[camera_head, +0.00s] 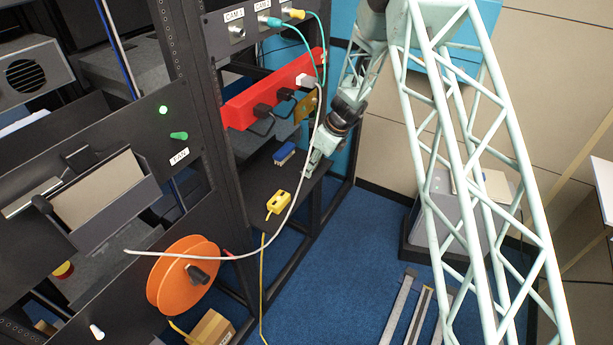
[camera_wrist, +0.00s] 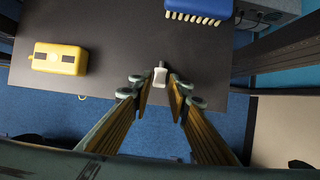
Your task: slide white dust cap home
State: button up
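A small white piece, which looks like the white dust cap (camera_wrist: 159,76), is near the edge of the dark shelf (camera_wrist: 115,28) in the wrist view. My gripper (camera_wrist: 160,88) is around it, one finger on each side. Dark gaps show between the white piece and both fingers, so the gripper looks open. In the head view my gripper (camera_head: 309,171) reaches down at the right end of the shelf, and the white piece cannot be made out there. A white knob-like piece (camera_head: 97,332) also sticks out of the black panel at lower left; I cannot tell what it is.
A yellow box (camera_head: 278,203) and a blue brush (camera_head: 284,153) lie on the shelf near my gripper. A white cable (camera_head: 294,196) hangs across the shelf from the red power strip (camera_head: 275,90). An orange reel (camera_head: 183,276) and rack posts stand to the left.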

jog(key=shift+x, duration=1.35)
jog(key=shift+c, duration=0.5)
jog(key=shift+c, duration=1.3)
jog(key=shift+r, duration=0.1)
jog(key=shift+r+p, duration=0.35)
jog(key=shift+r, duration=1.25)
jog(key=shift+s+r, duration=0.1)
jog(key=shift+s, duration=0.15)
jog(key=s+d+r+b, duration=0.1)
jog(key=s+d, duration=0.3)
jog(key=s, duration=1.1)
jog(key=shift+d+r+b, duration=0.15)
jog(key=shift+r+b, duration=0.05)
jog(key=shift+b, duration=0.65)
jog(key=shift+n, duration=0.3)
